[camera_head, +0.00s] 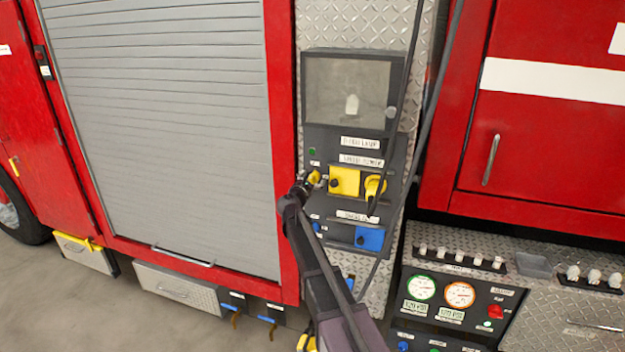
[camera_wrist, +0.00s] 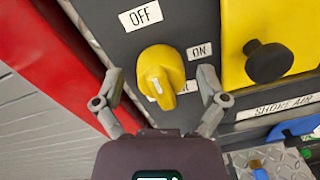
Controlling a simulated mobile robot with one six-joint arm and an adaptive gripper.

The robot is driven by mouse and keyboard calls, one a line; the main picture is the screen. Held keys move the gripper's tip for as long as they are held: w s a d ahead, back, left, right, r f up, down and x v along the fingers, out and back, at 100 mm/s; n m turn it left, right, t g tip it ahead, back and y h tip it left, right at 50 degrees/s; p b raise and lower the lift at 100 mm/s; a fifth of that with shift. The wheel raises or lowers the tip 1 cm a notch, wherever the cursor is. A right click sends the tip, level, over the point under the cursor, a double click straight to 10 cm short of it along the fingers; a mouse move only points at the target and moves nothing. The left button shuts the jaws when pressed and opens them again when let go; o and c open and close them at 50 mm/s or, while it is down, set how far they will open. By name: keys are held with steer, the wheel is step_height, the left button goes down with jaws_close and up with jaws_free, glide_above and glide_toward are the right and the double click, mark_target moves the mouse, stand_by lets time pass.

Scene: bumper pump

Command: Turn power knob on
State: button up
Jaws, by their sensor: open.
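The power knob (camera_wrist: 161,74) is round and yellow with a raised grip bar. It is mounted on a dark panel (camera_wrist: 103,40). A white OFF label (camera_wrist: 140,15) is above it and an ON label (camera_wrist: 199,51) is to its right. Another label below it is mostly hidden by the knob. My gripper (camera_wrist: 160,83) is open in the wrist view, with one finger on each side of the knob; I cannot tell whether they touch it. In the head view my gripper (camera_head: 303,188) is at the panel's left edge, partly covering the knob (camera_head: 314,177).
A yellow block (camera_head: 344,181) with a black knob sits just right of the power knob. A yellow plug (camera_head: 374,186) with a hanging cable is further right. A blue SHORE AIR block (camera_head: 369,238) is below. A grey shutter (camera_head: 170,130) and red frame lie left.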

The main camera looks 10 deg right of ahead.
steer(key=shift+c, duration=0.2)
steer(key=c, duration=1.1)
steer(key=shift+m, duration=0.5)
steer(key=m, duration=0.3)
steer(key=shift+d+r+m, duration=0.1)
steer(key=shift+m, duration=0.2)
steer(key=m+p, duration=0.1)
steer(key=m, duration=0.3)
steer(key=m+y, duration=0.1)
steer(key=m, duration=0.3)
steer(key=shift+m, duration=0.3)
steer(key=m, duration=0.4)
